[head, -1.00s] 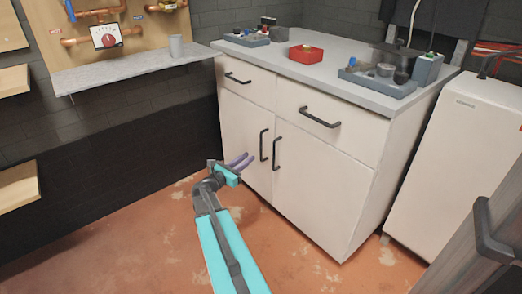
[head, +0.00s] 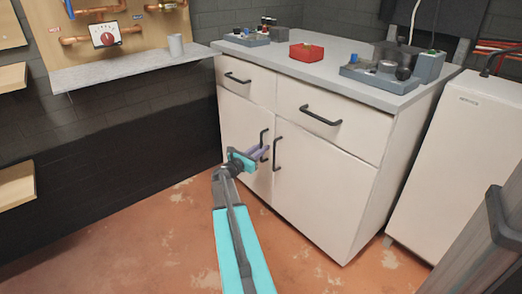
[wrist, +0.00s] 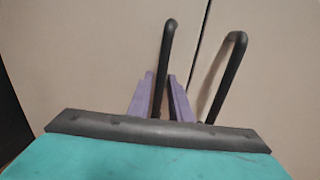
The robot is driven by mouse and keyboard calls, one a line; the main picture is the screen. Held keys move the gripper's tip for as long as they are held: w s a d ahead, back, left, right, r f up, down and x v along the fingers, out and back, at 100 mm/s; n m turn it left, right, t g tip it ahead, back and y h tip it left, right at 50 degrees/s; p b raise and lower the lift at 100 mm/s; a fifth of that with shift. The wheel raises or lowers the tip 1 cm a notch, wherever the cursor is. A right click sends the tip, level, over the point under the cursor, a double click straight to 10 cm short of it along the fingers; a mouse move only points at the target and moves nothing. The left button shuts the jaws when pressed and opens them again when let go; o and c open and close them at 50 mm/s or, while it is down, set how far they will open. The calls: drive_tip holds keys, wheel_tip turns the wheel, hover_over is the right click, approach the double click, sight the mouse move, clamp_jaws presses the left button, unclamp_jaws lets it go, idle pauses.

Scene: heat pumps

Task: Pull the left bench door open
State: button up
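The left bench door (head: 236,125) is white and closed, flush with the right door (head: 320,190). Its black vertical bar handle (head: 264,137) is near the seam and also shows in the wrist view (wrist: 165,50). My gripper (head: 262,151) is at the lower part of this handle. In the wrist view its two purple fingers (wrist: 161,88) stand on either side of the bar, with narrow gaps showing, so it looks open around the handle. The lower end of the handle is hidden behind the gripper body. The right door's handle (wrist: 232,75) is just right of the fingers.
Two drawers with black handles (head: 321,116) are above the doors. The grey bench top (head: 345,60) carries a red tray (head: 306,52) and devices. A white appliance (head: 455,170) stands at right, a dark wall (head: 110,180) at left. The floor (head: 150,250) before the bench is clear.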

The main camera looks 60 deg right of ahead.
clamp_jaws()
drive_tip(key=shift+a, duration=0.1)
